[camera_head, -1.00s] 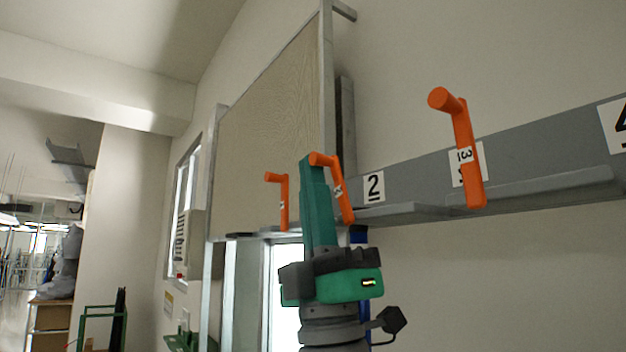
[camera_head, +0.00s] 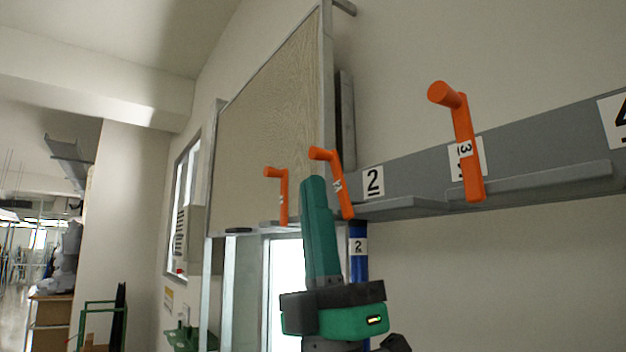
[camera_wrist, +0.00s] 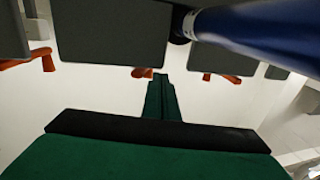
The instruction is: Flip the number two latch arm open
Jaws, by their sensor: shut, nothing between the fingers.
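The number two latch arm (camera_head: 333,182) is an orange bar with a knob at its top, just left of the "2" plate on the grey rail. It hangs down, slightly tilted. A blue rod (camera_head: 358,250) labelled 2 hangs under the rail, close to my gripper.
Orange latch arm three (camera_head: 463,145) hangs to the right and another orange latch arm (camera_head: 281,195) to the left. The grey rail (camera_head: 420,170) runs along the wall. A framed board (camera_head: 270,120) stands behind at left. The wall below the rail at right is clear.

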